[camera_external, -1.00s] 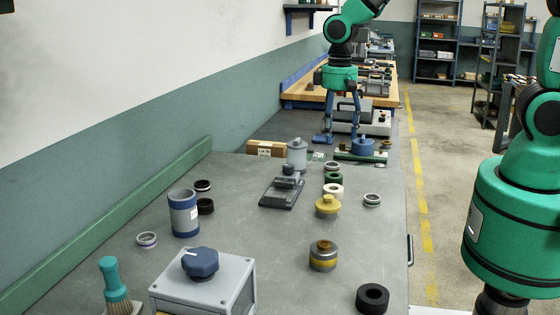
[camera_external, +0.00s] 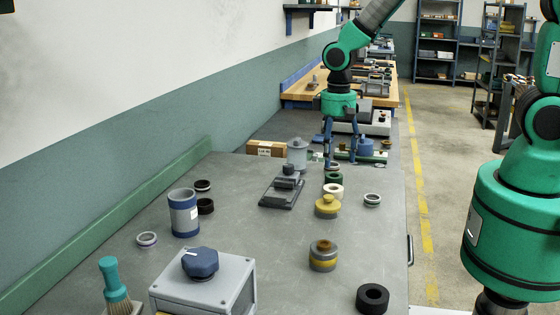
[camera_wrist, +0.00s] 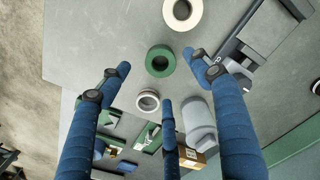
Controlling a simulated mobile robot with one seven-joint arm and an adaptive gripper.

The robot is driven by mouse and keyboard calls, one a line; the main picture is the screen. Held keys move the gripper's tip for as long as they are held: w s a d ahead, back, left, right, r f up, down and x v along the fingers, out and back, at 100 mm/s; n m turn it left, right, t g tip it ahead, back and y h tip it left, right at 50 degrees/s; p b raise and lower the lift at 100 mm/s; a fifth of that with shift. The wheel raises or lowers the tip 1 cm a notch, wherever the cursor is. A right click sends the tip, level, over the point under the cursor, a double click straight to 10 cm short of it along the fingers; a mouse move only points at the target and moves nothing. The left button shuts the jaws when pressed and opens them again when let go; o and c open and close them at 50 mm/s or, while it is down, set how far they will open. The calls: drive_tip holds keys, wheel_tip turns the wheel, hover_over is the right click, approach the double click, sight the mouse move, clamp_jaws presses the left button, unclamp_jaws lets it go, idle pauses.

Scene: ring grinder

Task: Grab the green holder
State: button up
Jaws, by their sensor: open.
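The green holder is a dark green ring with a round hole. It lies flat on the grey table in the external view (camera_external: 334,178), in a row between a cream ring (camera_external: 333,191) and a grey ring (camera_external: 332,164). In the wrist view the green holder (camera_wrist: 160,61) is seen from above, between the tips of my blue fingers. My gripper (camera_external: 340,162) is open and empty, with its fingers pointing down around and above the holder. It also shows in the wrist view (camera_wrist: 158,72). I cannot tell the exact height of the fingertips over the table.
In the wrist view, the cream ring (camera_wrist: 182,13) and the grey ring (camera_wrist: 148,101) lie close on either side. A yellow knobbed part (camera_external: 327,207), a dark flat fixture (camera_external: 282,191) and a grey cylinder (camera_external: 297,155) stand nearby. The table's right edge is close.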

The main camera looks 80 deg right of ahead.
sight(334, 175)
drive_tip(key=shift+f, duration=0.75)
drive_tip(key=shift+f+b, duration=0.7)
drive_tip(key=shift+f, duration=1.9)
drive_tip(key=c, duration=1.3)
